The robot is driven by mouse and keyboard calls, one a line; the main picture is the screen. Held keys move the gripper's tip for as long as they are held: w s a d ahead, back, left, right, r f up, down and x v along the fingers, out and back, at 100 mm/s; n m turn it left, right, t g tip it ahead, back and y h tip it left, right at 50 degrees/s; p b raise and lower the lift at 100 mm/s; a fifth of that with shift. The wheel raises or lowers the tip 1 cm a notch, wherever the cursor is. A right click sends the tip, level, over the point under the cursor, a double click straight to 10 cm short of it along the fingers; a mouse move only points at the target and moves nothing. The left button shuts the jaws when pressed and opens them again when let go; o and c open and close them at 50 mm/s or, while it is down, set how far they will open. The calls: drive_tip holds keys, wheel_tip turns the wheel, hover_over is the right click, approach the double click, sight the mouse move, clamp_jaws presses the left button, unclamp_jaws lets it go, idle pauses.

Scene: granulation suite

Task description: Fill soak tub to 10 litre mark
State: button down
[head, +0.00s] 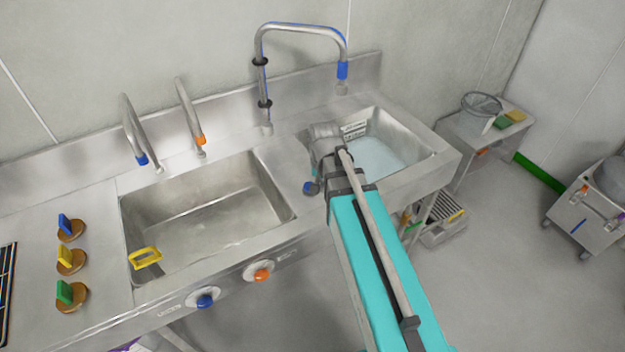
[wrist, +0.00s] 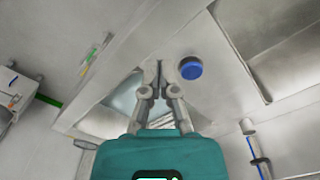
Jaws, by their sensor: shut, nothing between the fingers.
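The soak tub is the right-hand basin (head: 420,150), with pale blue water (head: 375,160) low inside it. Small printed labels (head: 354,130) are on its inner wall; I cannot read them. A tall swan-neck tap (head: 300,28) with a blue-banded spout stands behind it. A blue knob (head: 311,188) sits on the counter between the two basins; it also shows in the wrist view (wrist: 191,68). My gripper (wrist: 160,66) is shut and empty, its fingertips just beside this knob; whether they touch it I cannot tell. My arm hides part of the tub in the head view.
Blue (head: 205,300) and orange (head: 262,275) knobs are on the front panel. A side table (head: 455,130) holds a wire basket (head: 481,104). Floor to the right is open before a cart (head: 590,215).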

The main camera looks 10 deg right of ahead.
drive_tip(key=w+r+m+p, duration=0.2)
drive_tip(key=w+m, duration=0.7)
drive_tip(key=w, duration=0.4)
drive_tip(key=shift+a+r+m, duration=0.25)
drive_tip(key=shift+r+m, duration=0.05)
drive_tip(key=shift+m, duration=0.1)
drive_tip(key=shift+s+f, duration=0.1)
drive_tip(key=shift+f, duration=0.15)
wheel_tip(320, 180, down, 14)
drive_tip(key=b, duration=1.3)
drive_tip(key=shift+r+b, duration=0.2)
drive_tip(key=shift+b, duration=0.15)
drive_tip(key=shift+f, duration=0.1)
